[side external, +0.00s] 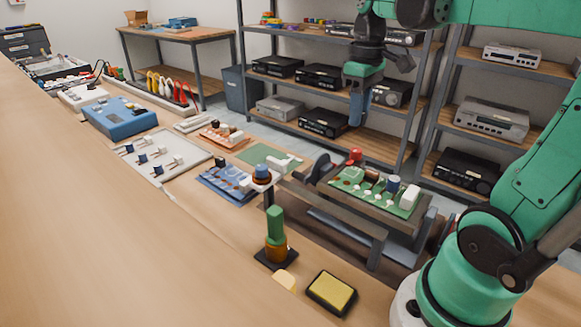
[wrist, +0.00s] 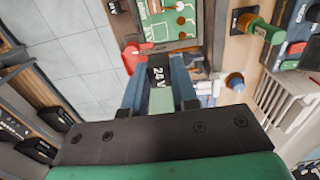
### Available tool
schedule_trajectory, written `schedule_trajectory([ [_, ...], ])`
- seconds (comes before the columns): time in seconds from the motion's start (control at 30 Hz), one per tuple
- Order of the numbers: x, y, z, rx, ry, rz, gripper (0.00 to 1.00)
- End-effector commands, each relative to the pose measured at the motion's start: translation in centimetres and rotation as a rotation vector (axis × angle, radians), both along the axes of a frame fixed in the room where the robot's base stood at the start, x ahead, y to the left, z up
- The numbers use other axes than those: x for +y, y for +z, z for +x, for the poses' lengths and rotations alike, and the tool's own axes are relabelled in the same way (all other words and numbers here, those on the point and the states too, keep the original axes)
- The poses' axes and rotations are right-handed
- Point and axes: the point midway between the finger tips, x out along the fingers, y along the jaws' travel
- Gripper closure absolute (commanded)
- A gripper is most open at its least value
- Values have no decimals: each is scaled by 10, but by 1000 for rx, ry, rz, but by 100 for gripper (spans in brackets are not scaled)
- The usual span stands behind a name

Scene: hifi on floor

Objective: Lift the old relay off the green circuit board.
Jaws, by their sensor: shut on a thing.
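My gripper (side external: 358,105) is raised above and behind the green circuit board (side external: 376,193) in the side view. In the wrist view its blue fingers (wrist: 160,82) are shut on a black block marked 24V, the old relay (wrist: 160,68). The relay is held clear of the board; in the side view I cannot make it out between the fingers. The board sits in a dark metal holder (side external: 345,215) and carries a white block, a blue cylinder and several small parts. In the wrist view the board (wrist: 180,45) shows at the top.
A red knob (side external: 354,156) stands at the holder's back left. A green-handled tool (side external: 275,225) stands upright at the bench front, near a yellow sponge (side external: 331,292). Blue (side external: 226,184) and orange boards lie to the left. Shelves with several devices stand behind.

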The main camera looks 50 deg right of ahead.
Motion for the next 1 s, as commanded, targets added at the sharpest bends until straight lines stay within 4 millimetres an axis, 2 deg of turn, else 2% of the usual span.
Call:
schedule_trajectory([
  [0.03,0,14,0,0,0,0,100],
  [0.2,0,53,0,0,0,0,100],
  [0.4,0,84,0,0,0,0,100],
  [1.0,0,119,0,0,0,0,100],
])
